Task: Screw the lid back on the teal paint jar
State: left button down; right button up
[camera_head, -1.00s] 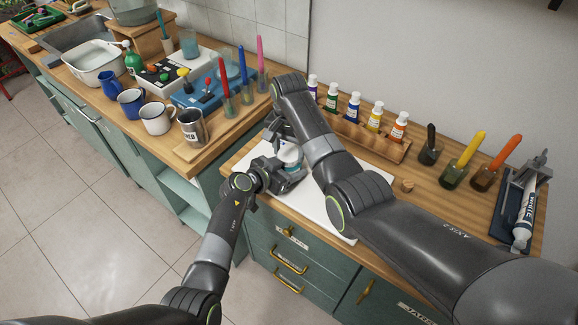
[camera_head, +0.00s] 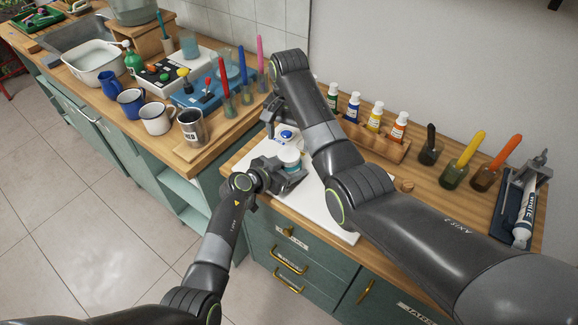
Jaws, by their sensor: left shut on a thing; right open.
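My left gripper (camera_head: 284,172) is shut on a small pale jar (camera_head: 291,158) with a teal band, held upright over the white board (camera_head: 313,212). Its top looks whitish; I cannot tell whether that is a lid. My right gripper (camera_head: 268,118) is open and empty, above and behind the jar and apart from it. A small blue round thing (camera_head: 287,134) on something white shows just behind the jar, partly hidden by my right arm; I cannot tell whether it is a lid or another jar.
A wooden rack of paint bottles (camera_head: 377,140) stands behind my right arm. Jars with brushes (camera_head: 455,173) and a white tube in a stand (camera_head: 523,218) are at the right. Mugs (camera_head: 157,117) and a steel cup (camera_head: 192,127) stand on the left counter.

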jog(key=shift+r, duration=1.05)
pick_arm(q)
jog(key=shift+c, duration=1.3)
grip_release()
jog(key=shift+a, duration=0.1)
jog(key=p+v, duration=0.1)
jog(key=v, duration=1.6)
jog(key=shift+s+p, duration=0.15)
jog(key=shift+p, duration=0.15)
pick_arm(e)
jog(key=shift+r, duration=0.75)
